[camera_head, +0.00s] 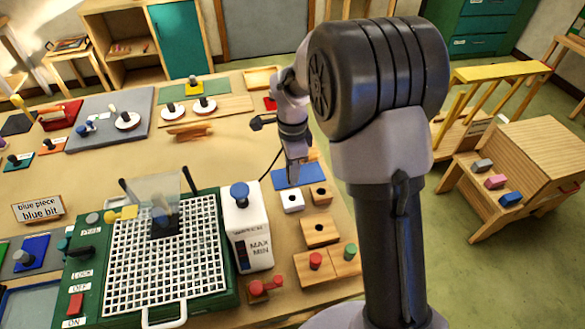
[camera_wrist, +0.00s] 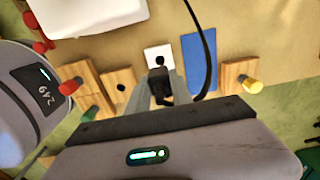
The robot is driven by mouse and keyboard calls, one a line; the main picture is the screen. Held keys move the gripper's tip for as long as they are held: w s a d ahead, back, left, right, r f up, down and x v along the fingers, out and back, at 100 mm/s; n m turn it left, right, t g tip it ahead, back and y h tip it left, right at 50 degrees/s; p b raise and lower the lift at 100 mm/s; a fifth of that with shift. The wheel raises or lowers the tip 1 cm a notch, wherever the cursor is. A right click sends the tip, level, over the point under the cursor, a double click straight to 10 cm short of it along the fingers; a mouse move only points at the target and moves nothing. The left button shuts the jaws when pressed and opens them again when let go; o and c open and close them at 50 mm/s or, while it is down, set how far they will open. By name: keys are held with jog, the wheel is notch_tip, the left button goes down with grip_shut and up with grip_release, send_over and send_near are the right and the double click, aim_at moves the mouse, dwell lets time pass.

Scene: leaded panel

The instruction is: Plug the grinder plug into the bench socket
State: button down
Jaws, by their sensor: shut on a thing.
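The white socket block (camera_head: 291,203) with a dark hole in its top sits on the bench below the blue mat in the head view. In the wrist view the white block (camera_wrist: 152,50) is straight beyond my fingertips. My gripper (camera_head: 293,179) is over the blue mat, just behind the block. In the wrist view my gripper (camera_wrist: 160,96) is shut on the black plug (camera_wrist: 159,80), whose far end overlaps the block's near edge. The plug looks apart from the hole, which is open in the head view. The grinder (camera_head: 160,255) is green with a white grid top.
The black cord (camera_wrist: 208,40) curves beside the plug. The blue mat (camera_head: 290,177) lies close by. Wooden blocks with holes (camera_head: 320,194) (camera_head: 320,231) stand near the socket. The white tank (camera_head: 247,225) stands left of it. Red and green pegs (camera_head: 315,260) (camera_head: 350,250) are in front.

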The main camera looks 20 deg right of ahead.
jog(key=shift+f+b, duration=2)
jog(key=shift+f, duration=0.7)
jog(key=shift+f+b, duration=1.45)
jog(key=c, duration=1.1)
grip_release()
jog(key=shift+o, duration=0.2)
notch_tip(320, 180, up, 17)
jog(key=p, duration=0.5)
jog(key=shift+r+p, duration=0.15)
jog(key=shift+p, duration=0.25)
